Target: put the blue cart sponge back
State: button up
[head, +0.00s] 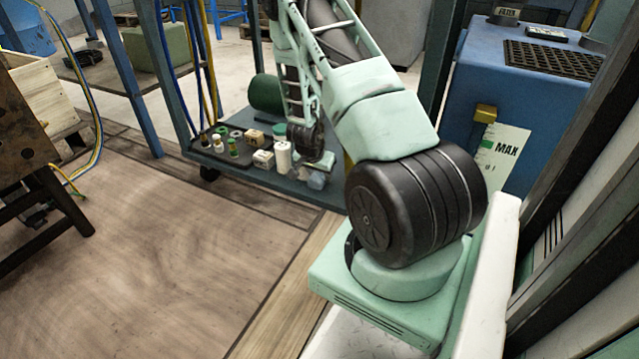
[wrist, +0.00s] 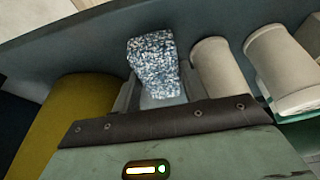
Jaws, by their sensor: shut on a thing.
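The blue cart sponge (wrist: 153,62) is a blue-and-white speckled block in the wrist view. My gripper (wrist: 156,92) is shut on it, with one finger on each side, and its far end sticks out past the fingers. A pale blue patch shows below the speckled part, between the fingers; I cannot tell what it is. In the head view my gripper (head: 318,163) is low over the right part of the cart shelf (head: 240,172). The sponge is not clear there, and I cannot tell whether it touches the shelf.
Pale cylinders (wrist: 215,68) stand close right of the sponge in the wrist view; a yellow rounded thing (wrist: 60,125) is at left. Small bottles and blocks (head: 262,159) crowd the shelf, with a green drum (head: 266,93) behind. A blue tank (head: 530,90) stands at right.

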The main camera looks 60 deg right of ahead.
jog(key=shift+f+b, duration=0.3)
jog(key=shift+f, duration=0.6)
jog(key=shift+r, duration=0.1)
jog(key=o, duration=0.6)
